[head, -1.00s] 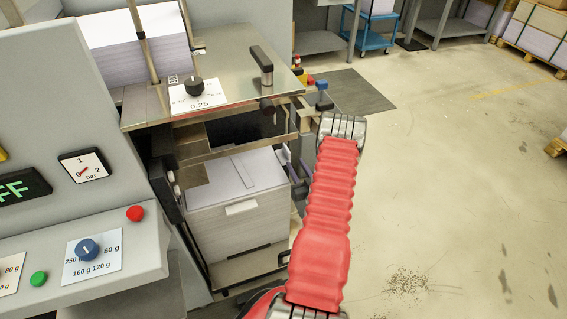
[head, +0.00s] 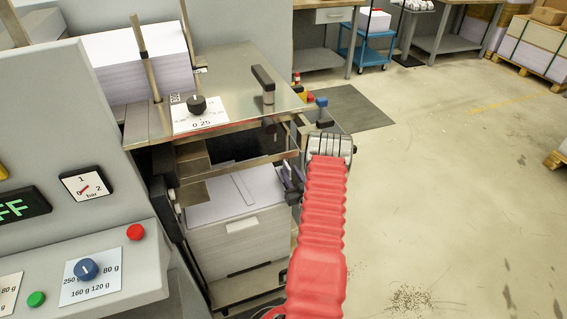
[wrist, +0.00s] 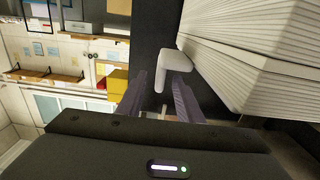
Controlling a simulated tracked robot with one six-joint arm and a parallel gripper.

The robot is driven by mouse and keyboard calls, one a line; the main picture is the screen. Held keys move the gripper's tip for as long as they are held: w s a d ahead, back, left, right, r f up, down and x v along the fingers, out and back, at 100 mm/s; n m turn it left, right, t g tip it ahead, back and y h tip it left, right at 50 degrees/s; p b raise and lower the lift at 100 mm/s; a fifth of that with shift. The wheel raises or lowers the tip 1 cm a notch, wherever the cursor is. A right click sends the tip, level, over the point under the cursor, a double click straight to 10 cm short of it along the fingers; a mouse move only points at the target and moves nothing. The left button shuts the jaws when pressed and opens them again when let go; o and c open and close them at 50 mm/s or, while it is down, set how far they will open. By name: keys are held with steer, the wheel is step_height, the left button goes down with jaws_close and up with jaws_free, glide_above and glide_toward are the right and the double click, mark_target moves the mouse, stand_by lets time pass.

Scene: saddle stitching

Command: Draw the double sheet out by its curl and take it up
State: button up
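A white stack of sheets (head: 215,246) stands in the bay under the metal table. A pale curled tab (head: 242,226), which looks like the double sheet's curl, sticks out of its front face below the top. In the wrist view the curl (wrist: 172,68) stands out from the stack's lined edge (wrist: 225,66). My gripper (wrist: 160,82) is open, its two dark fingers apart with the curl near their tips. Whether the curl lies fully between them I cannot tell. In the head view my gripper (head: 292,186) shows only partly, at the stack's right side, behind my red-sleeved arm.
The metal table (head: 235,80) with a knob and a black handle overhangs the stack. A metal rail (head: 238,172) crosses above it. A control panel (head: 90,250) stands to the left. Open floor (head: 450,200) lies to the right.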

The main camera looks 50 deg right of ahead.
mark_target(284, 161)
steer(key=x, duration=0.8)
steer(key=shift+c, duration=0.2)
jaws_close()
